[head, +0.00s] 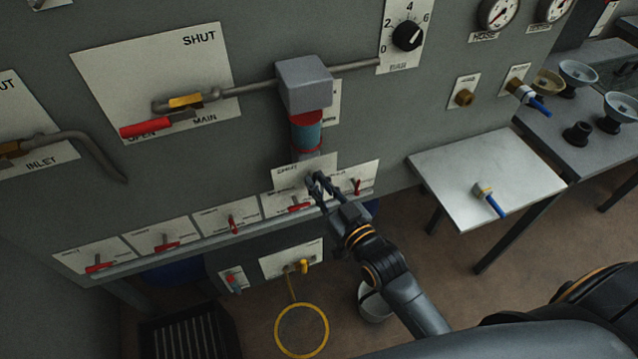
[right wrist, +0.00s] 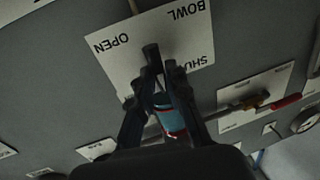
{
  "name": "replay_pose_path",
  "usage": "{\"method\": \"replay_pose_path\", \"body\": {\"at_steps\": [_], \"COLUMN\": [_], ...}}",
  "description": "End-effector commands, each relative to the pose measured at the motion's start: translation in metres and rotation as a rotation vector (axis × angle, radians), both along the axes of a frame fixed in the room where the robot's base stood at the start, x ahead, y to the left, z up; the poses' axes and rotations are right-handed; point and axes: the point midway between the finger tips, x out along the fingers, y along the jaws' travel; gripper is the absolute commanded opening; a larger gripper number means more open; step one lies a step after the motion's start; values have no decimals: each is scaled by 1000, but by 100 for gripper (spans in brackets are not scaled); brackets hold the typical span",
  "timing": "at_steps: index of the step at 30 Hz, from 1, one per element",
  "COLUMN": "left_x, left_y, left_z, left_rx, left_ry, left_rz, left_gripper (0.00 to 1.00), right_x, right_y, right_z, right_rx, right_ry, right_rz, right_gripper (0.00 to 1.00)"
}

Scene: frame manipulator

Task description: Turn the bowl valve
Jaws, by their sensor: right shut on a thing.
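The white bowl valve plate (head: 287,180) is on the panel below a blue and red cylinder. In the right wrist view the plate (right wrist: 118,62) reads BOWL, OPEN and SHUT. My right gripper (head: 318,181) is at this plate, and its fingertips (right wrist: 161,62) are close together in front of the plate's middle, shut on what appears to be the bowl valve's handle. The fingers hide the handle, so I cannot tell its angle. My left gripper is not in view.
A row of red-handled valves (head: 232,224) runs along the lower panel beside the gripper. The red-handled main valve (head: 147,127) is at upper left. The blue and red cylinder (head: 307,133) hangs just above. A metal shelf (head: 470,165) stands at right.

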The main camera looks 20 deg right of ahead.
Motion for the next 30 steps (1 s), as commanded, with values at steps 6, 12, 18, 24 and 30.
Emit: {"method": "replay_pose_path", "body": {"at_steps": [6, 12, 18, 24, 30], "left_x": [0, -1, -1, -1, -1], "left_y": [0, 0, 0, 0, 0], "left_z": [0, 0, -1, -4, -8], "left_rx": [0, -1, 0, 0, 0], "left_ry": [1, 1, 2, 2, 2], "left_rz": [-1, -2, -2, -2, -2], "left_gripper": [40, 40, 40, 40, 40], "right_x": [0, 1, 1, 1, 1], "right_y": [-1, -2, -4, -5, -7], "right_z": [0, -1, -2, -4, -6], "right_rx": [61, 195, 378, 570, 761], "right_ry": [2, 7, 12, 18, 24], "right_rz": [0, 1, 1, 1, 1], "right_gripper": [0, 0, 0, 0, 0]}}
